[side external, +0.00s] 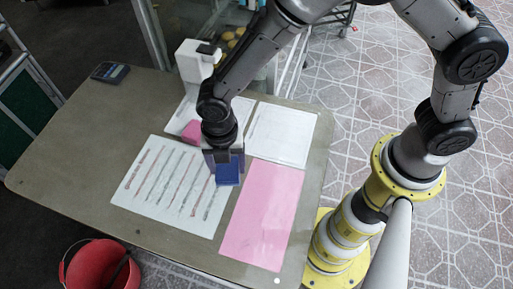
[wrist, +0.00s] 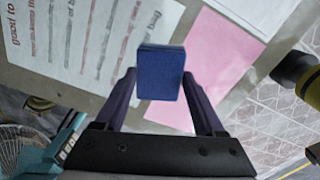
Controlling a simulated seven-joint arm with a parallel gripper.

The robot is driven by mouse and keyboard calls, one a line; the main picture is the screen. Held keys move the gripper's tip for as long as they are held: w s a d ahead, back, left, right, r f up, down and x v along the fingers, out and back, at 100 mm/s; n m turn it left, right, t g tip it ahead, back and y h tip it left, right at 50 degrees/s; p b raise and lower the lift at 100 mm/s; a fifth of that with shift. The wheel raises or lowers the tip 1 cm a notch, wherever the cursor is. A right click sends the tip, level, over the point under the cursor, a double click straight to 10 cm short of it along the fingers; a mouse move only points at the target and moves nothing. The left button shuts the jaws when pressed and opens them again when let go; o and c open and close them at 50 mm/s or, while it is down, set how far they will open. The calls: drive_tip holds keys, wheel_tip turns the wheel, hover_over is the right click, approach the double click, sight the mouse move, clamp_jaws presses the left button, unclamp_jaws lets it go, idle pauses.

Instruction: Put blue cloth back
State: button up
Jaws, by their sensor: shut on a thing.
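The blue cloth (side external: 228,173) is a small folded block. My gripper (side external: 224,160) points down and is shut on it. In the wrist view the blue cloth (wrist: 160,72) sits between the two fingers of my gripper (wrist: 160,84). In the side view it shows over the right edge of the white printed sheet (side external: 170,188), next to the pink sheet (side external: 263,215). I cannot tell its exact height above the table. My gripper hides part of the cloth in the side view.
A pink folded block (side external: 182,131) lies on a white sheet behind my gripper, by a white device (side external: 193,66). Another white sheet (side external: 281,134) lies at the right. A dark small device (side external: 110,72) is at the table's back left. A red bucket (side external: 100,268) stands below the front edge.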

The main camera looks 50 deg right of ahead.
drive_tip(key=s+d+r, duration=0.3)
drive_tip(key=s+d, duration=0.2)
drive_tip(key=d, duration=0.4)
drive_tip(key=s+d+r, duration=0.3)
drive_tip(key=s+d, duration=0.3)
drive_tip(key=d, duration=0.4)
drive_tip(key=w+a+f, duration=0.1)
drive_tip(key=w+f, duration=0.2)
drive_tip(key=w, duration=0.1)
drive_tip(key=w+a+f, duration=0.2)
drive_tip(key=w+f, duration=0.1)
drive_tip(key=w, duration=0.2)
drive_tip(key=w+a+f, duration=0.2)
drive_tip(key=w+f, duration=0.2)
drive_tip(key=shift+w+a, duration=0.25)
drive_tip(key=shift+w, duration=0.1)
drive_tip(key=shift+f, duration=1.5)
drive_tip(key=shift+f, duration=0.1)
